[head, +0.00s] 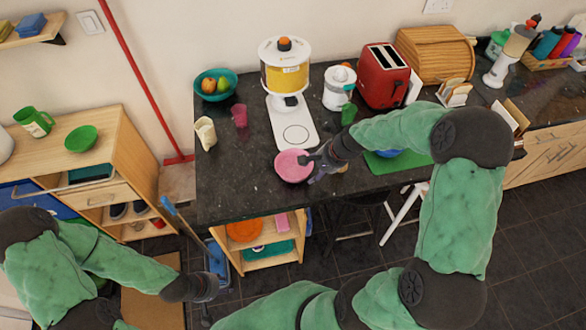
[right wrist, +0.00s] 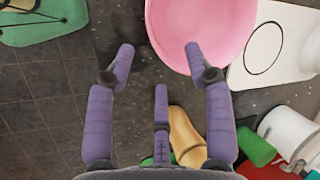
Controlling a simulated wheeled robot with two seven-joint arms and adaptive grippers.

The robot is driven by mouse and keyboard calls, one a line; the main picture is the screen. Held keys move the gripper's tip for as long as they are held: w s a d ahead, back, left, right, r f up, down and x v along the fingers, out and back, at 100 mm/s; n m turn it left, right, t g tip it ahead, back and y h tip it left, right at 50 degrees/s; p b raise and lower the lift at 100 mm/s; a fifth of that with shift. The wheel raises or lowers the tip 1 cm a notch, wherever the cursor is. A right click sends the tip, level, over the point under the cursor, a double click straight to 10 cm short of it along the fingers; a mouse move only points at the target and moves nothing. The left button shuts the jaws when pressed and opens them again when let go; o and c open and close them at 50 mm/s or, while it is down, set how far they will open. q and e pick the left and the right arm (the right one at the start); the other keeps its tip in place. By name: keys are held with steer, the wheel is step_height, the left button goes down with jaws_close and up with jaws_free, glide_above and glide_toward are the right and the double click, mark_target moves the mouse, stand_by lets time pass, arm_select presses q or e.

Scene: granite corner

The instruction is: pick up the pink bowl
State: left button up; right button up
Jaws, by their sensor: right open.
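The pink bowl (head: 294,166) sits on the dark granite counter (head: 235,185), near its front edge and in front of a white scale-like base. It also shows at the top of the right wrist view (right wrist: 205,28). My right gripper (head: 315,163) is at the bowl's right side. In the right wrist view its fingers (right wrist: 160,58) are spread and empty, and one fingertip overlaps the bowl's rim in the picture; I cannot tell if it touches. My left gripper (head: 212,284) hangs low at the left, away from the bowl; its jaws are unclear.
A white machine with a yellow band (head: 284,78) stands behind the bowl. A pink cup (head: 240,115), cream cup (head: 206,133) and teal fruit bowl (head: 214,85) are to the left. A green board (head: 398,162) lies right. The counter left of the bowl is clear.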

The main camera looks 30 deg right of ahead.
mark_target(307, 176)
steer(key=shift+b+x, duration=0.5)
steer(key=shift+x, duration=2.1)
steer(key=shift+s+a, duration=0.15)
steer(key=shift+s, duration=0.05)
jaws_close()
